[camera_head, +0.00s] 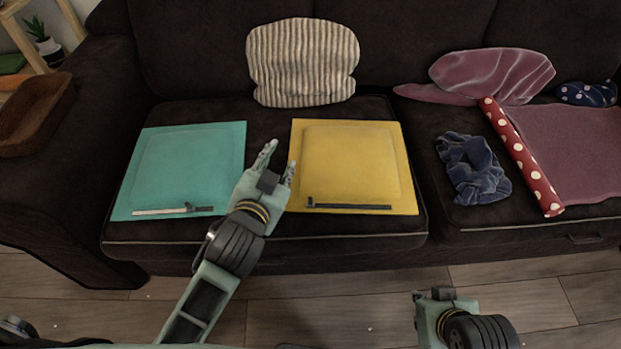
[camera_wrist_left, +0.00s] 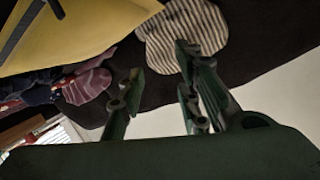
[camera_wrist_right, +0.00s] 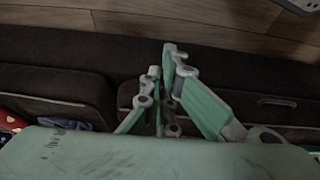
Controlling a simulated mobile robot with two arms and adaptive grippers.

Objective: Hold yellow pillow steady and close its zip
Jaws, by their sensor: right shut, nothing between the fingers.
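The yellow pillow (camera_head: 350,160) lies flat on the middle of the dark sofa seat. Its zip (camera_head: 350,206) is a dark strip along the front edge, with the slider (camera_head: 311,202) at the left end. My left gripper (camera_head: 278,163) is open and empty above the seat, by the pillow's left edge. The left wrist view shows the yellow pillow (camera_wrist_left: 85,35) at upper left, outside the parted fingers. My right gripper (camera_wrist_right: 162,62) is shut and empty. It is low in front of the sofa, well away from the pillow, over the floor in the head view.
A teal pillow (camera_head: 190,160) with its own zip lies to the left. A striped cushion (camera_head: 303,62) leans on the backrest. A crumpled blue cloth (camera_head: 473,168) and a red polka-dot roll (camera_head: 522,155) lie to the right. A brown tray (camera_head: 35,115) sits on the armrest.

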